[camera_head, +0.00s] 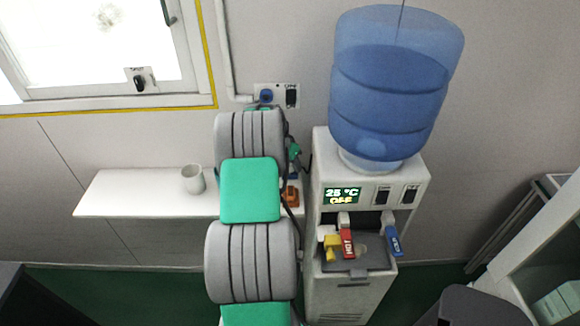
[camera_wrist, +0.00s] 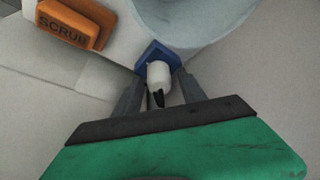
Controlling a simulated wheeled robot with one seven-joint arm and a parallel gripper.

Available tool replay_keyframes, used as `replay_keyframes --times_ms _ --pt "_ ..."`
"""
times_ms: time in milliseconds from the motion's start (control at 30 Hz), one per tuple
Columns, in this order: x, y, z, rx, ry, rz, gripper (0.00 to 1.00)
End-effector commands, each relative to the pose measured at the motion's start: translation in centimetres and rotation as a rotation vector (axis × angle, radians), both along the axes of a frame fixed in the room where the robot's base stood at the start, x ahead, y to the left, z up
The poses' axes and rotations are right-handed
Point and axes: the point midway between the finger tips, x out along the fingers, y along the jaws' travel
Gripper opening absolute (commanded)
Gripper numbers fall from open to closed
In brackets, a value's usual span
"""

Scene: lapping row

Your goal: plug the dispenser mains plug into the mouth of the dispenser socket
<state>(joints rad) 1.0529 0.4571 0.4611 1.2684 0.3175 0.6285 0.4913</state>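The dispenser mains plug (camera_wrist: 158,74) is a white body with a black cord end, in the wrist view. It sits in front of a blue square holder (camera_wrist: 152,52); how deep it sits in it is hidden. My gripper (camera_wrist: 160,82) has one finger on each side of the plug, very close to it. Whether the fingers touch it I cannot tell. In the head view the gripper is mostly hidden by my arm. The dispenser socket (camera_head: 265,96) is a blue round outlet on a white wall plate, just above my arm, and looks empty.
An orange SCRUB block (camera_wrist: 76,22) lies beside the holder on the white shelf (camera_head: 125,195). A pale mug (camera_head: 193,179) stands on the shelf. The water dispenser (camera_head: 325,170) with its blue bottle (camera_head: 392,85) stands right of my arm. A switch (camera_head: 291,96) adjoins the socket.

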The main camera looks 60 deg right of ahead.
Motion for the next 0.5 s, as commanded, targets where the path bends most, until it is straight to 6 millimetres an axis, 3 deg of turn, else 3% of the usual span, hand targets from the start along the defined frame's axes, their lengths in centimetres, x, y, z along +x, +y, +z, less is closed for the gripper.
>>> replay_keyframes --times_ms 500 --pt "0.0 0.01 0.04 0.0 0.0 0.0 0.05"
